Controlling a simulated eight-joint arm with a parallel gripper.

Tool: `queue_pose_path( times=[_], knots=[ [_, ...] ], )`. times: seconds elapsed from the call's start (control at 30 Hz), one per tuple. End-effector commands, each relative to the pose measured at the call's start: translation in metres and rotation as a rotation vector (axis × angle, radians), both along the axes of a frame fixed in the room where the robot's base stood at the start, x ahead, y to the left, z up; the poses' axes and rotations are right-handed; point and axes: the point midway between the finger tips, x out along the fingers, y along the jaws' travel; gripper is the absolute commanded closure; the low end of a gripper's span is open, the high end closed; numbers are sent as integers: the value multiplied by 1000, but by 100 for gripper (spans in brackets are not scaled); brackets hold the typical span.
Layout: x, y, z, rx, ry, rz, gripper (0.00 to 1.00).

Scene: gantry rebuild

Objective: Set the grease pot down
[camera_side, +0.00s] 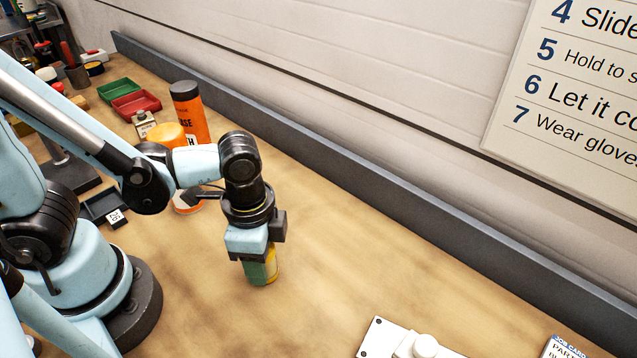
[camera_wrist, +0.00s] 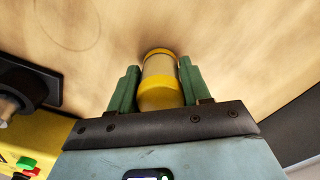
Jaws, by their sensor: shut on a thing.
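The grease pot (camera_wrist: 158,73) is a small yellow cylinder with a brighter yellow band. In the wrist view it sits between the two green fingers of my gripper (camera_wrist: 158,88), which is shut on it. In the side view my gripper (camera_side: 260,268) points down over the bench, and the pot (camera_side: 271,266) shows partly behind a green finger. The pot looks upright and is at or very near the wooden bench top (camera_side: 330,290). I cannot tell whether its base touches the wood.
Orange bottles (camera_side: 190,115) stand behind my arm. Red (camera_side: 136,104) and green (camera_side: 118,90) trays lie further back. A white plate with a round knob (camera_side: 425,346) is at the front right. A grey rail (camera_side: 400,215) runs along the wall. The bench around the pot is clear.

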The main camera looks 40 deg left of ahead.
Motion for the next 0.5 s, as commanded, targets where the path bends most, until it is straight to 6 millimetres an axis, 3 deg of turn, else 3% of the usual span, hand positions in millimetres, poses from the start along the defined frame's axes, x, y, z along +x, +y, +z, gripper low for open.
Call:
queue_pose_path(
  times=[0.37,0.4,0.5],
  knots=[
    [0,0,-3,0,0,0,87],
    [0,0,-3,0,0,0,46],
    [0,0,-3,0,0,0,31]
  ],
)
